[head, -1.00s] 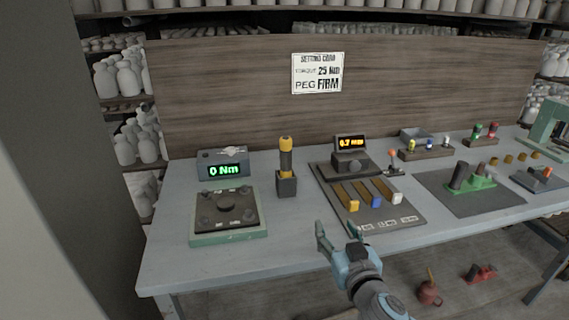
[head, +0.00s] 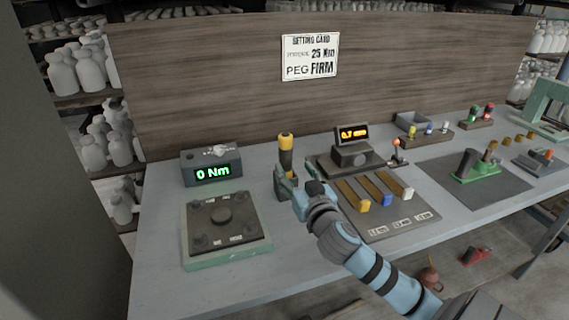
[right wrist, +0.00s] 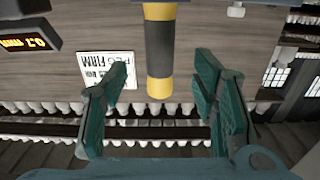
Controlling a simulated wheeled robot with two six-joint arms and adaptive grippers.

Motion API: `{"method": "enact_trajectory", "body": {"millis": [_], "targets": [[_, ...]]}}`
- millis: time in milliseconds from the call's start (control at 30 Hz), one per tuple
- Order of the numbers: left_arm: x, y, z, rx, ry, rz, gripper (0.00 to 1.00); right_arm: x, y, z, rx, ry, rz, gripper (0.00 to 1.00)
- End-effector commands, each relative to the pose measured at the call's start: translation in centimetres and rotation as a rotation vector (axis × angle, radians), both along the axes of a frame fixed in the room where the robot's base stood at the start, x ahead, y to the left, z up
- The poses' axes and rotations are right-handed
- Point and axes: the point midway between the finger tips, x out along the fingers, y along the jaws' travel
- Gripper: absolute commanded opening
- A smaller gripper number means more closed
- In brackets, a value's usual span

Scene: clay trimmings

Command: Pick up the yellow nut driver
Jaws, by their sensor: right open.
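The nut driver (head: 286,142), yellow at the top with a dark grip, stands upright in a small dark holder block (head: 279,187) near the middle of the bench. My right gripper (head: 300,184) is at the driver's near right side, overlapping the holder in the head view. In the right wrist view the driver (right wrist: 160,45), dark with yellow bands, lies in line with the gap between the open fingers (right wrist: 162,72). Neither finger touches it there. The holder's lower right is hidden by my gripper. My left gripper is out of view.
A torque tester reading 0 Nm (head: 212,168) and a dark plate on a green base (head: 227,258) stand left. A gauge board (head: 388,226) with yellow, blue and white blocks lies just right of my arm. A wooden back panel (head: 200,70) rises behind.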

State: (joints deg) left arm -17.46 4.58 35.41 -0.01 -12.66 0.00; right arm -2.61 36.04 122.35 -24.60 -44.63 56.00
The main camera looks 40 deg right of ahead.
Motion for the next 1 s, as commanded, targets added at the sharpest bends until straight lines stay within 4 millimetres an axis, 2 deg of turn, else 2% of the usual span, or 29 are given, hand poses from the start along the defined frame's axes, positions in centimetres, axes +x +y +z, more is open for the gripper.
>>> {"method": "enact_trajectory", "body": {"millis": [133, 400, 667, 900, 1000], "targets": [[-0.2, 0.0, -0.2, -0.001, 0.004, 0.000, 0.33, 2.1, -0.7, 0.1, 0.001, 0.000, 0.000, 0.53], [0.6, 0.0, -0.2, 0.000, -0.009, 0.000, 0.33, 6.4, -2.4, 0.8, 0.002, -0.001, -0.001, 0.53], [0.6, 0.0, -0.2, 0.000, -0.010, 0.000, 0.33, 6.9, -2.5, 0.8, -0.001, 0.000, 0.001, 0.52], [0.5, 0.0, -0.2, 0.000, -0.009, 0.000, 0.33, 6.9, -2.5, 0.8, -0.001, 0.001, 0.001, 0.13], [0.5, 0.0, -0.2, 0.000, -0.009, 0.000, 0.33, 6.9, -2.5, 0.8, -0.001, 0.001, 0.001, 0.00]]}}
